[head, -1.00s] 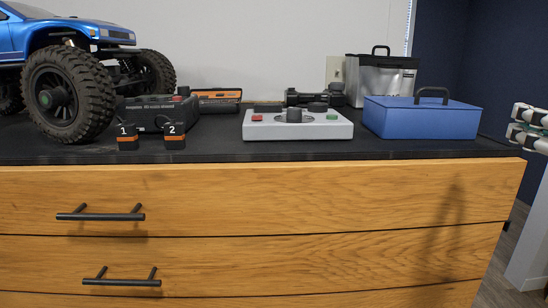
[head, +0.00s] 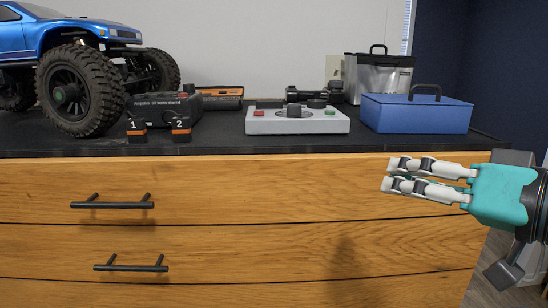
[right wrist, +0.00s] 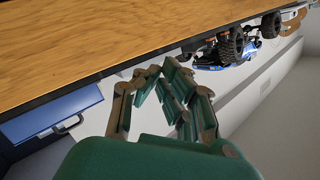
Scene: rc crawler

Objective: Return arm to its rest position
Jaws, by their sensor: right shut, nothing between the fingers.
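My right gripper (head: 388,175) comes in from the right in the head view, with white fingers and a teal palm. It is shut and empty, held in front of the upper drawer front, below the counter's edge and apart from it. It also shows in the right wrist view (right wrist: 172,72), where its fingers point toward the counter's edge and the truck beyond. The right forearm runs off the right edge of the head view. My left gripper is not in view.
A wooden drawer cabinet (head: 250,190) with a black top (head: 215,138) stands ahead. On it are a blue truck (head: 85,90), two numbered batteries (head: 181,130), a grey control box (head: 297,122), a blue case (head: 415,114) and a silver bag (head: 378,78). Bar handles (head: 112,204) stick out of the drawers.

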